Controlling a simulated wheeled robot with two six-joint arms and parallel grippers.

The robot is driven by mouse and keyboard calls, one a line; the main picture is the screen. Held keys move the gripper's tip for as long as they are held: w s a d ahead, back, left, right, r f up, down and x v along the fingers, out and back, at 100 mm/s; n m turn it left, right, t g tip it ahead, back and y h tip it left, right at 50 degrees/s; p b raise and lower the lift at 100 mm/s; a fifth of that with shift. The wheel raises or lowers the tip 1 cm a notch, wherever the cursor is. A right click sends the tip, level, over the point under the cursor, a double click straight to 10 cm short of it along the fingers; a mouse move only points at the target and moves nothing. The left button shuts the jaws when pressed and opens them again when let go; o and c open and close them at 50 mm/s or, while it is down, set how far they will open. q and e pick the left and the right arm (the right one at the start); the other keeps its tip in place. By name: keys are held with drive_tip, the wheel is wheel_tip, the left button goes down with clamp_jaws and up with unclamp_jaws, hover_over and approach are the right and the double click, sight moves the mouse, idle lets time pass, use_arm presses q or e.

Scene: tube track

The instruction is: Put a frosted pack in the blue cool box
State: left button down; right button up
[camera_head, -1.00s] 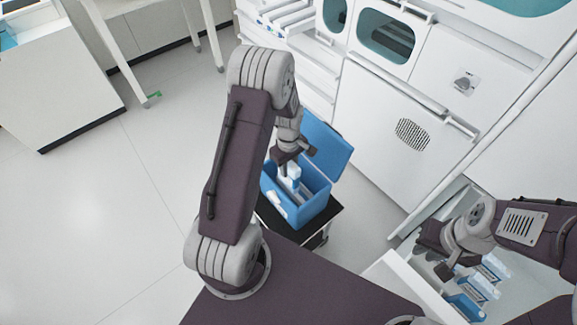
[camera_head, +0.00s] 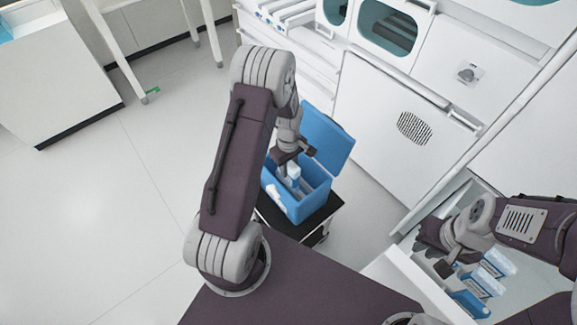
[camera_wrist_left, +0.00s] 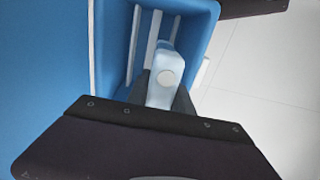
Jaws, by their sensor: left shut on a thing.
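The blue cool box (camera_head: 308,204) stands with its lid (camera_head: 327,141) open on a small dark-topped stand. My left gripper (camera_head: 293,163) is over the box, pointing down, shut on a pale frosted pack (camera_head: 292,174). In the left wrist view the pack (camera_wrist_left: 163,88) is between the dark fingers, its lower part inside the mouth of the cool box (camera_wrist_left: 197,12), beside pale upright dividers. Whether it touches the bottom is hidden. My right gripper (camera_head: 447,265) is at the right, over an open white drawer; its finger opening is unclear.
The open drawer (camera_head: 398,268) holds several blue-and-white packs (camera_head: 497,262). White cabinets with a grille (camera_head: 413,128) stand behind the box. The pale floor (camera_head: 100,215) at the left is clear. A white bench (camera_head: 55,85) stands at the far left.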

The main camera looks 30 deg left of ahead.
use_arm(q)
drive_tip(key=shift+f+b, duration=0.65)
drive_tip(key=shift+f, duration=0.7)
drive_tip(key=shift+f+b, duration=0.85)
drive_tip(key=shift+f, duration=0.4)
drive_tip(key=shift+f, duration=0.15)
drive_tip(key=shift+f+b, duration=0.95)
drive_tip(key=shift+f, duration=0.3)
drive_tip(key=shift+f, duration=0.4)
drive_tip(key=c, duration=1)
unclamp_jaws()
drive_tip(key=shift+c, duration=0.2)
